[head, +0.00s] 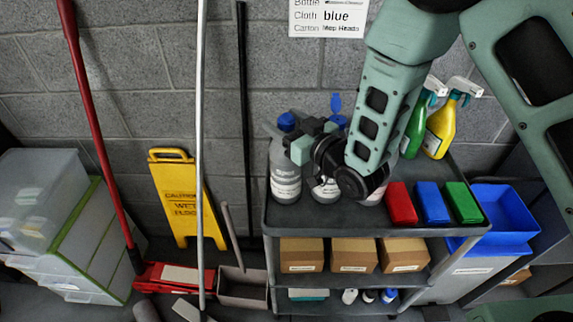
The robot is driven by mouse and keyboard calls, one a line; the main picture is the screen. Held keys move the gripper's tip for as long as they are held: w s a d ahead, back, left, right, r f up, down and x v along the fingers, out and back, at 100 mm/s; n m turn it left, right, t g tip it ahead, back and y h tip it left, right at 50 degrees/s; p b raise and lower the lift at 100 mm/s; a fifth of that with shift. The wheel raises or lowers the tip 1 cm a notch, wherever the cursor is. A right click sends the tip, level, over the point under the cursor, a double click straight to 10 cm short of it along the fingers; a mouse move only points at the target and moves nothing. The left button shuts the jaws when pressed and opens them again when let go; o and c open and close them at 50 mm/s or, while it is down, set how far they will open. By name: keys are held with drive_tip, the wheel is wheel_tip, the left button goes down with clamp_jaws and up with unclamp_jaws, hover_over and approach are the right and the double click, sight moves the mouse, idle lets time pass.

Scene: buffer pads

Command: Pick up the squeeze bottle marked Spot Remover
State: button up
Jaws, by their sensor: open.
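Several pale grey squeeze bottles stand on the top shelf of a grey cart (330,218). The left bottle (285,183) is upright with a blue cap and a white label. A middle bottle (325,191) stands just right of it, partly covered by my gripper. Another bottle (375,196) is mostly hidden behind my wrist. The label print is too small to read, so I cannot tell which bottle is marked Spot Remover. My gripper (303,141) is open at cap height by the left and middle bottles. I cannot tell whether it touches either.
Red (401,204), blue (432,203) and green (463,202) blocks lie right of the bottles. Green (415,125) and yellow (441,125) spray bottles stand behind. Cardboard boxes (302,254) fill the shelf below. A yellow wet-floor sign (180,200) and poles stand left.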

clamp_jaws()
drive_tip(key=shift+r, duration=0.15)
